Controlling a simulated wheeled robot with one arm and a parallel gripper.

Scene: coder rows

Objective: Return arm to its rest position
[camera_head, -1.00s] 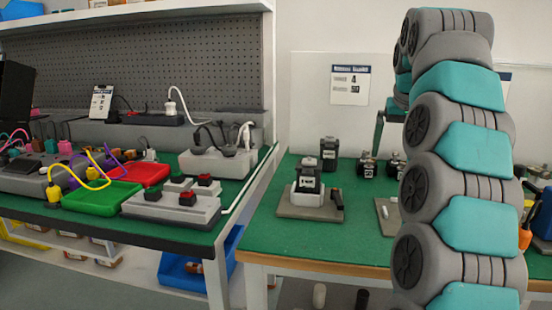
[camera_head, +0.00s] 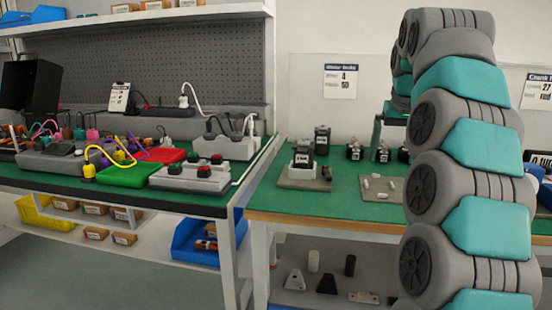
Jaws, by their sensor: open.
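My arm, grey and teal, rises along the right side of the picture and folds over at the top. Its far end comes down behind the upper links. My gripper (camera_head: 380,138) shows only in part there, as a teal bar with a thin dark finger pointing down over the back of the right bench. It is open, and I see nothing held in it. The other finger is hidden behind the arm.
The right green-topped bench (camera_head: 305,207) holds dark blocks, a grey plate (camera_head: 377,199) and other small parts. The left bench (camera_head: 118,204) carries a green tray (camera_head: 135,177), a red tray (camera_head: 170,155) and a button box (camera_head: 192,178). Floor (camera_head: 110,275) is clear at lower left.

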